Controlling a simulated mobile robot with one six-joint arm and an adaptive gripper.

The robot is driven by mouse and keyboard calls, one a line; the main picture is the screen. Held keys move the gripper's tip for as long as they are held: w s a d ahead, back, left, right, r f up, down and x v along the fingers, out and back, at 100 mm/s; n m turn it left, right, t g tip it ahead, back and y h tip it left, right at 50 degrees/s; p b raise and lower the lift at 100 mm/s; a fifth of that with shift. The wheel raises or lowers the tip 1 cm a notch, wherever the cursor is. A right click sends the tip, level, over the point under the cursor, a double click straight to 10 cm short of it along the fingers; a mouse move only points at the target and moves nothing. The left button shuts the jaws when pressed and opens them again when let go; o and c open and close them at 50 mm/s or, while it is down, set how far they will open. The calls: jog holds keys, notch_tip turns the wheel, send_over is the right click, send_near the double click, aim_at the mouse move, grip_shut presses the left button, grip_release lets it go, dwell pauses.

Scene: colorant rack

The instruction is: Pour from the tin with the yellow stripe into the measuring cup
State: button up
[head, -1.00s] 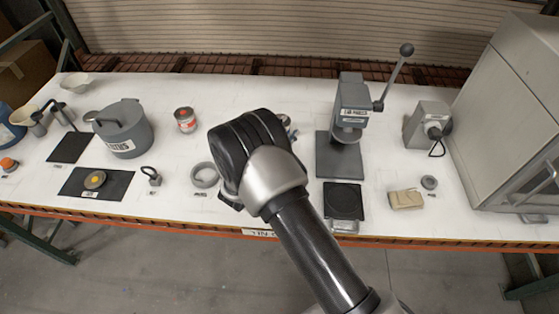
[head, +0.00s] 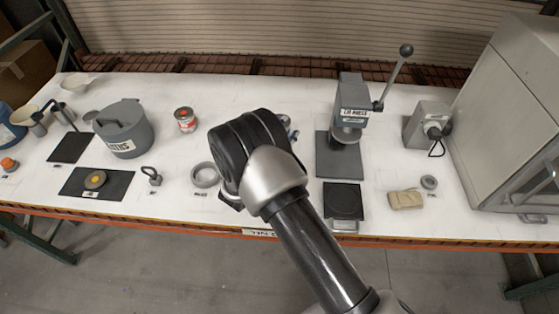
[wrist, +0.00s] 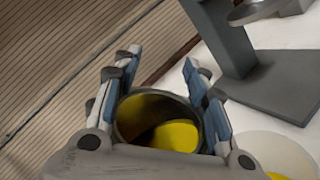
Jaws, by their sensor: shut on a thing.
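In the wrist view my gripper (wrist: 162,95) is shut on an open grey tin (wrist: 122,131). Yellow liquid (wrist: 178,137) shows inside the tin. The tin's outer side is mostly hidden by the fingers, so its stripe does not show. A pale round vessel, probably the measuring cup (wrist: 277,150), is cut off at the lower right, with a little yellow at its bottom. It lies beside the tin in the picture. I cannot see a stream between them. In the head view my arm hides the gripper, the held tin and the cup.
The lid press (head: 352,115) stands right of my arm, with a dark scale-like plate (head: 343,200) in front. A grey lidded pot (head: 123,130), an orange-banded tin (head: 185,120) and a ring (head: 205,175) stand left. A yellow-dotted disc (head: 95,180) lies on a mat.

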jog(key=shift+r+m, duration=0.1)
jog(key=shift+m, duration=0.3)
dwell(0.6)
jog(key=shift+s+d+f+m, duration=0.2)
jog(key=shift+f+m, duration=0.2)
jog(key=shift+m, duration=0.3)
dwell(1.3)
jog(key=w+a+f+n+b, duration=0.4)
jog(key=a+n+b, duration=0.2)
jog(key=n, duration=0.5)
notch_tip(320, 180, up, 8)
jog(key=a+n+y+p, duration=0.1)
jog(key=p, duration=0.3)
jog(key=shift+w+a+r+n, duration=0.15)
jog(key=shift+w+n, duration=0.15)
jog(key=shift+w, duration=0.05)
dwell(0.8)
jog(key=shift+s, duration=0.1)
